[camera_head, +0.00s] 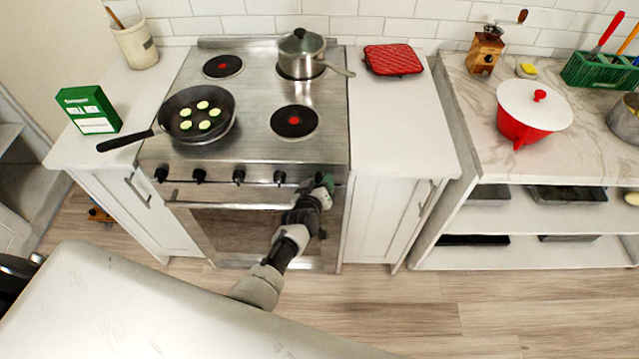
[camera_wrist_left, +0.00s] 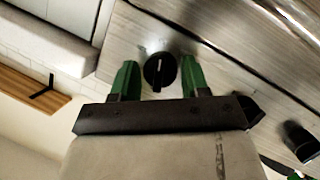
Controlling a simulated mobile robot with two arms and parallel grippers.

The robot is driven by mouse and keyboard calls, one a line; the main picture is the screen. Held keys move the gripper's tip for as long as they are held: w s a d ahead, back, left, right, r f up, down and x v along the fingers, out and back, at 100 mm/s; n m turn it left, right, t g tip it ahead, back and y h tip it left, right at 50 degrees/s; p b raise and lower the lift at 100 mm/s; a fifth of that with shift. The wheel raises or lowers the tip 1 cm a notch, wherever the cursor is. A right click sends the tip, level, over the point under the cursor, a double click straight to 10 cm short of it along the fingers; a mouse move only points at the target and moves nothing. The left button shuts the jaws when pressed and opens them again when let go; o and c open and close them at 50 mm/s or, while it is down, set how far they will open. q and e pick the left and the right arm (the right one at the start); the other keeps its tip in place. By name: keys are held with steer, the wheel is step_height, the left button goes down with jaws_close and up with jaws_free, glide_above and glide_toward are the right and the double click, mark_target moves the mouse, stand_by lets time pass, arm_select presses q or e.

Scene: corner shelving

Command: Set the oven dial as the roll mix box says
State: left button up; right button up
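The green roll mix box (camera_head: 90,110) stands on the left counter in the head view; its print is too small to read. The oven (camera_head: 245,225) has a row of black knobs along its front. My left gripper (camera_head: 324,184) is at the right end of this row and hides what is behind it. In the left wrist view, my open gripper (camera_wrist_left: 160,80) has its green fingers on either side of a black dial (camera_wrist_left: 160,72) with a white mark. Small gaps seem to show beside the dial; contact is not clear. My right gripper is not in view.
A black frying pan (camera_head: 196,115) with several green-rimmed slices and a steel pot (camera_head: 302,52) stand on the stove. Another black knob (camera_head: 279,177) is just left of my gripper. A red pot holder (camera_head: 392,60) lies on the right counter, which is otherwise clear.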

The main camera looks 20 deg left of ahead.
arm_select(q)
steer(key=shift+o, duration=1.4)
steer(key=shift+r, duration=0.1)
steer(key=shift+s+r+p, duration=0.15)
steer(key=shift+s+p, duration=0.2)
steer(key=shift+p, duration=0.15)
steer(key=p+v, duration=0.7)
steer(key=v, duration=0.3)
